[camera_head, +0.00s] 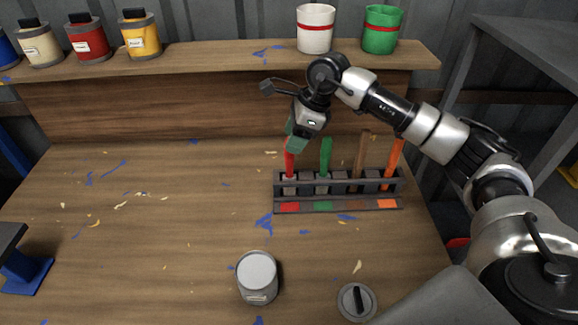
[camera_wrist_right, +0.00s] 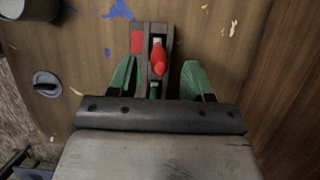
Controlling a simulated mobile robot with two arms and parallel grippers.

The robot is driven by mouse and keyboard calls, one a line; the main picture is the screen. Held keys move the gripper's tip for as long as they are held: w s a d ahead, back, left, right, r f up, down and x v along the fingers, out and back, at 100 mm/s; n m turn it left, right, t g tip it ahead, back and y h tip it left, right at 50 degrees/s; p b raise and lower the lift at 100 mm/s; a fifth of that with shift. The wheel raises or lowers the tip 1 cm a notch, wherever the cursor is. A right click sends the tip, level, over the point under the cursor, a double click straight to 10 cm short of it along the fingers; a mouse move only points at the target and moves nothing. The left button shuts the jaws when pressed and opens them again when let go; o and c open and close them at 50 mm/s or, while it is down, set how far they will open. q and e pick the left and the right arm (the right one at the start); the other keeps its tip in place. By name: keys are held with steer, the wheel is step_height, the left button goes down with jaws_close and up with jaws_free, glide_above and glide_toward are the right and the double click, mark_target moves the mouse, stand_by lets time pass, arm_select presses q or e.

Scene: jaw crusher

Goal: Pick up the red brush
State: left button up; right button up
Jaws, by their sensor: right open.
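The red brush (camera_head: 289,160) stands upright in the leftmost part of a dark brush rack (camera_head: 338,204), above a red marker. My right gripper (camera_head: 293,137) is at the top of its handle, with the jaws pointing down. In the right wrist view the red brush (camera_wrist_right: 158,60) shows end-on between the two green fingers of the right gripper (camera_wrist_right: 157,82). The fingers are apart, with a gap on each side of the handle. My left gripper is not in view.
Green (camera_head: 325,158), brown (camera_head: 361,155) and orange (camera_head: 392,165) brushes stand in the same rack, to the right. A grey can (camera_head: 257,278) and a lid (camera_head: 357,301) are at the table's front. Paint pots line the back shelf (camera_head: 220,58). The table's left middle is clear.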

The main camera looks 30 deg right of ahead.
mark_target(289, 168)
steer(key=shift+p+x, duration=0.35)
steer(key=shift+x, duration=1.6)
steer(key=shift+s, duration=0.1)
jaws_close()
